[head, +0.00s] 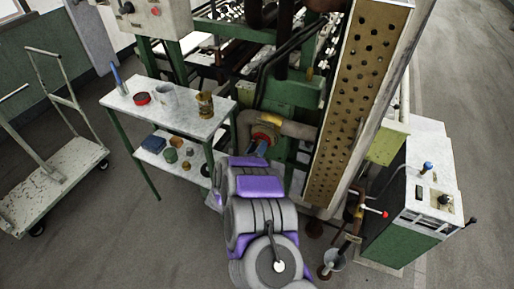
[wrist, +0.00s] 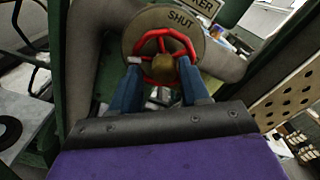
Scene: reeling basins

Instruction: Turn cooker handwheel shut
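The cooker handwheel (wrist: 163,36) is a red spoked wheel with a brass-coloured hub (wrist: 164,67), in front of a round grey-brown plate marked "SHUT" (wrist: 181,19). My gripper (wrist: 160,66) is at the wheel, its two blue fingers spread left and right of the hub. The fingertips overlap the lower sides of the rim in the wrist view; I cannot tell whether they touch it. In the head view my gripper (head: 258,149) is just below the wheel (head: 264,134), which is small and partly hidden by my arm.
A thick pipe (head: 295,129) bends around the wheel. A perforated panel (head: 355,100) stands close on the right. A two-level table (head: 190,118) with cups and jars is on the left. A white-topped cabinet (head: 432,160) stands at right. Open floor (head: 110,240) lies front left.

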